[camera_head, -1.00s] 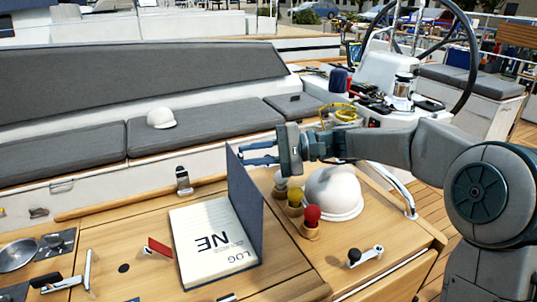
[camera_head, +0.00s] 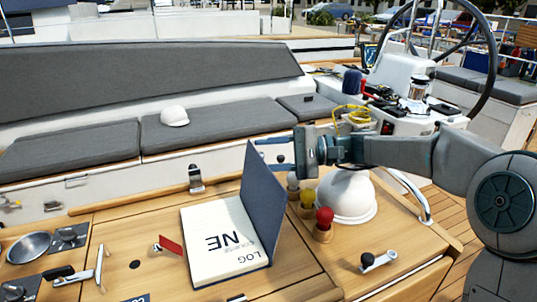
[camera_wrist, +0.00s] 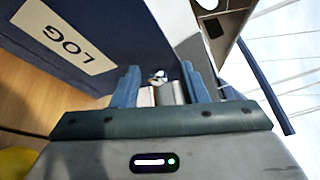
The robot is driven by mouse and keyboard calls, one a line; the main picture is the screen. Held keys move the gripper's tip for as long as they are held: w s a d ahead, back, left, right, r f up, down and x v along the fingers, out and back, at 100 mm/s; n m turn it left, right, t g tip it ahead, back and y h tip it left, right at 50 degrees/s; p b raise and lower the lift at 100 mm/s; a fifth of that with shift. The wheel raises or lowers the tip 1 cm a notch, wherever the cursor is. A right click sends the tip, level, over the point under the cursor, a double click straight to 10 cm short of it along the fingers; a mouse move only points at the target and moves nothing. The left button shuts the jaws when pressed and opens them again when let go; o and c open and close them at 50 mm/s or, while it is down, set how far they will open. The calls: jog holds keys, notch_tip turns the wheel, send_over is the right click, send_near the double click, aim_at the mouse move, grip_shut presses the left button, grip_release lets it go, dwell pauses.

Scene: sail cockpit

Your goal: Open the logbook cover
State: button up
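The logbook (camera_head: 215,235) lies on the wooden table with its white page facing up, printed "LOG" and "NE". Its dark blue cover (camera_head: 262,200) stands raised along the book's right edge, tilted a little to the right. My gripper (camera_head: 274,153) is on the cover's outer side, near its upper part, with the fingers pointing left and partly hidden behind the cover. In the wrist view my gripper (camera_wrist: 160,76) has its two blue fingers apart with nothing between them. The cover's outside (camera_wrist: 75,40) with its "LOG" label is to the left of the fingers; contact cannot be told.
Right of the cover stand red, yellow and pale-topped pegs (camera_head: 324,218), a white dome (camera_head: 347,195) and a winch handle (camera_head: 378,261). A red-flagged item (camera_head: 170,245) and a metal bowl (camera_head: 28,246) lie to the left. The grey bench is behind.

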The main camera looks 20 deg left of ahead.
jog(key=w+d+r, duration=0.1)
jog(key=d+r, duration=1)
jog(key=shift+w+d, duration=0.3)
jog(key=shift+c, duration=0.3)
